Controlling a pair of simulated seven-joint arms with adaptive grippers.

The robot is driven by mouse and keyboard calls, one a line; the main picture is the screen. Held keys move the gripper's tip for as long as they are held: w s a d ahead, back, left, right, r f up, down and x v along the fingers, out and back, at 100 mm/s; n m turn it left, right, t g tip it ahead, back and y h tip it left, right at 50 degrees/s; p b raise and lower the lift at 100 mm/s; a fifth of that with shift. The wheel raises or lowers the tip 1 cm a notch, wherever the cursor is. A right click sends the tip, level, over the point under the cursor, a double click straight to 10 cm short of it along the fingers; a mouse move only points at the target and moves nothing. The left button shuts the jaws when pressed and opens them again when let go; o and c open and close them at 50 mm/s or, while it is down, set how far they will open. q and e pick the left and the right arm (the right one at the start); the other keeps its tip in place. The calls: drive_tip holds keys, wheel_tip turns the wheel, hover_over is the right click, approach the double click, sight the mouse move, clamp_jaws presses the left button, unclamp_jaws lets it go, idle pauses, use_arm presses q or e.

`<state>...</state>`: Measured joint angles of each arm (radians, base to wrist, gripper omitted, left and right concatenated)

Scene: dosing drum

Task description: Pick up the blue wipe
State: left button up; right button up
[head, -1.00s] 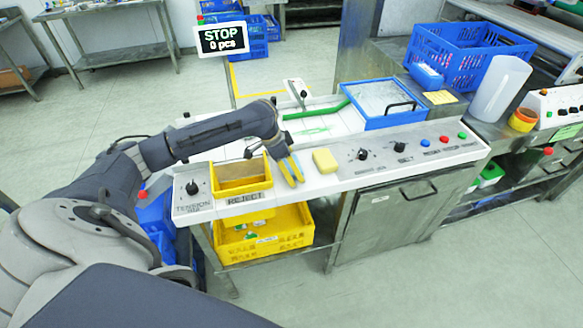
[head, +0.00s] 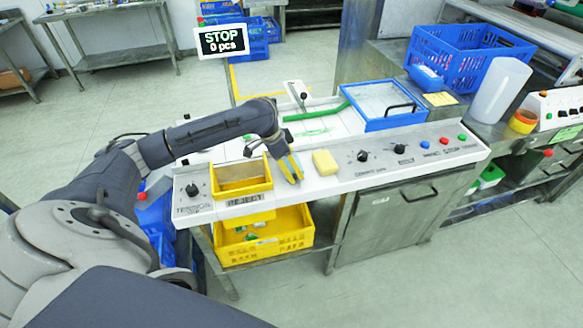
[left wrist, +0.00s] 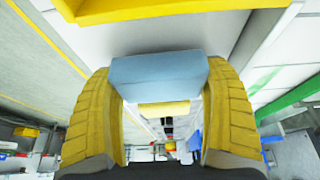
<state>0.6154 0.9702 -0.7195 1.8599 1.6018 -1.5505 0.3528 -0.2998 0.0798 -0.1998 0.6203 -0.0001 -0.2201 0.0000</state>
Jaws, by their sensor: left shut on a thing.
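The blue wipe (left wrist: 158,78) is a pale blue block in the left wrist view, spanning the gap between the two yellow fingers of my left gripper (left wrist: 160,108). The gripper is shut on it. In the head view my left gripper (head: 291,168) points down at the front of the white console, between the yellow reject bin and a yellow sponge. The wipe is mostly hidden by the fingers there. My right gripper is not in view.
The yellow reject bin (head: 241,187) is close on the left and the yellow sponge (head: 325,162) close on the right. Knobs and buttons line the console (head: 345,181) further right. A blue tray (head: 381,124) lies behind. A yellow crate (head: 290,243) stands below.

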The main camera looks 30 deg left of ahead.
use_arm(q)
wheel_tip(320, 180, up, 19)
idle(0.5)
drive_tip(key=shift+f, duration=0.1)
drive_tip(key=o, duration=0.3)
drive_tip(key=c, duration=0.6)
drive_tip(key=shift+f, duration=0.1)
